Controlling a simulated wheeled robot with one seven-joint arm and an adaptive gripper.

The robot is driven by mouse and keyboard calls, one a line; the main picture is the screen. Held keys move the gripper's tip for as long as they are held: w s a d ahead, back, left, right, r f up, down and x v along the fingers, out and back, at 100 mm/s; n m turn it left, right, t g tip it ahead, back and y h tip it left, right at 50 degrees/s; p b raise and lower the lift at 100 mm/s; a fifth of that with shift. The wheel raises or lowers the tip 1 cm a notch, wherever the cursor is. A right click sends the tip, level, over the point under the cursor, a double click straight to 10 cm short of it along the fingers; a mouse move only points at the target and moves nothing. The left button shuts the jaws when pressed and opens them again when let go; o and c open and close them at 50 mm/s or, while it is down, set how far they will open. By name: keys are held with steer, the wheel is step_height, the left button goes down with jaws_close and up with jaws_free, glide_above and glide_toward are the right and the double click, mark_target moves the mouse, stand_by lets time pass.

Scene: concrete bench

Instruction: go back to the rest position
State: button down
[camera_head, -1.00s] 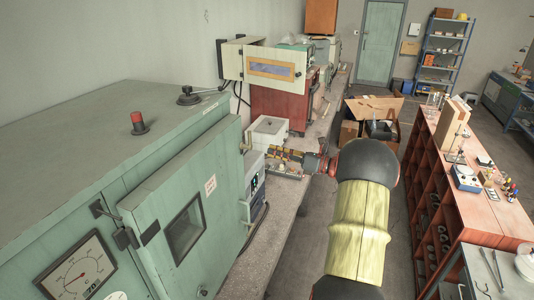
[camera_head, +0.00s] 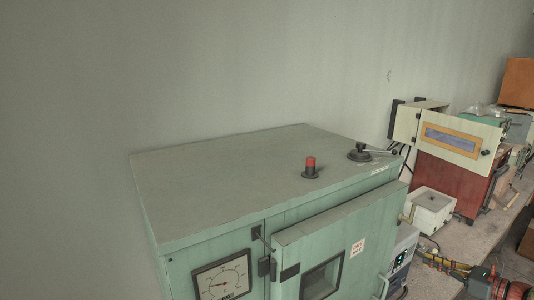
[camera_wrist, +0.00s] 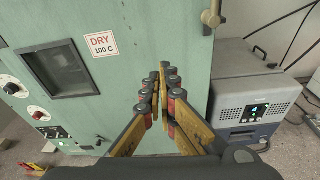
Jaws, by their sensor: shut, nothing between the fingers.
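My gripper (camera_wrist: 163,92) shows in the wrist view with its two yellow and dark fingers brought together at the tips. It is shut and empty. It points toward the front of a green oven cabinet (camera_wrist: 125,25) with a "DRY 100 C" label, and a grey device (camera_wrist: 245,75) with a lit display stands to the right of it. In the head view part of my gripper (camera_head: 438,262) shows at the lower right, beside the oven and over the bench. Most of my arm is out of that frame.
The green oven (camera_head: 240,185) fills the lower middle of the head view, its door (camera_head: 345,240) standing slightly proud of the body. A white box (camera_head: 432,210) and a red cabinet (camera_head: 450,180) stand further along the bench. The wall behind is bare.

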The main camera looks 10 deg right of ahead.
steer(key=s+a+f+n+g+h+b, duration=0.2)
steer(key=s+a+f+n+b, duration=0.4)
steer(key=a, duration=0.8)
steer(key=s+a+f+n+g+h+b, duration=0.2)
steer(key=s+a+f+n+g+b, duration=0.2)
steer(key=a+n, duration=1.1)
steer(key=s+a+f+n+g+h+b, duration=0.2)
steer(key=s+a+f+n+b, duration=0.8)
steer(key=s+a+b, duration=0.4)
steer(key=n+b, duration=0.1)
steer(key=b, duration=0.2)
steer(key=shift+a+f+g, duration=0.15)
steer(key=shift+a+g, duration=0.05)
steer(key=shift+g, duration=0.2)
steer(key=shift+d+b, duration=0.1)
steer(key=shift+b, duration=0.2)
